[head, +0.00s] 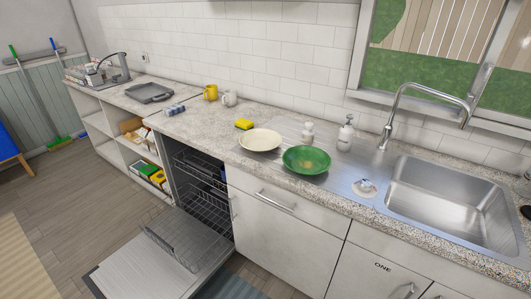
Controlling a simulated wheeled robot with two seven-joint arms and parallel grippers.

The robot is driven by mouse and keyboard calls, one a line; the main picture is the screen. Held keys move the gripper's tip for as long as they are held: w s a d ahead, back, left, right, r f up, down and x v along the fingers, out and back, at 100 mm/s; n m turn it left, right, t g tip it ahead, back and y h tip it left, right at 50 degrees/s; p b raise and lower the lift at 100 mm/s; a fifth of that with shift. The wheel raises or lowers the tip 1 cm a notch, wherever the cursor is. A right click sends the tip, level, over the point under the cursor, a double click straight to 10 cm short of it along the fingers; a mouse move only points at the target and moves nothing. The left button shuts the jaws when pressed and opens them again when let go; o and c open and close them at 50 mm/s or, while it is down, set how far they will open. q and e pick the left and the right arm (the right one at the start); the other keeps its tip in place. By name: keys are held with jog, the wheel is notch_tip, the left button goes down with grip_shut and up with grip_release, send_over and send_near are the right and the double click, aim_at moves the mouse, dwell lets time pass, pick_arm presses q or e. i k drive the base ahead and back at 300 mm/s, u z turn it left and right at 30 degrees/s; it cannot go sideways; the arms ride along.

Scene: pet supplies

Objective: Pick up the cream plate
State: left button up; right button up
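The cream plate (260,140) lies on the counter, at the left end of the metal drainboard, in the middle of the head view. A green plate or shallow bowl (306,160) stands close to its right, on the drainboard. The two rims are very near each other, and I cannot tell whether they touch. Neither of my grippers is in view.
The dishwasher door (165,262) hangs open below the counter at left. The steel sink (455,205) and tall faucet (420,95) are at right. White bottles (345,134) stand behind the green plate. A yellow mug (210,92) stands farther left.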

aim_at(258, 139)
jog(key=k, duration=0.15)
jog(key=z, duration=1.3)
jog(key=i, duration=1.05)
jog(key=u, duration=0.15)
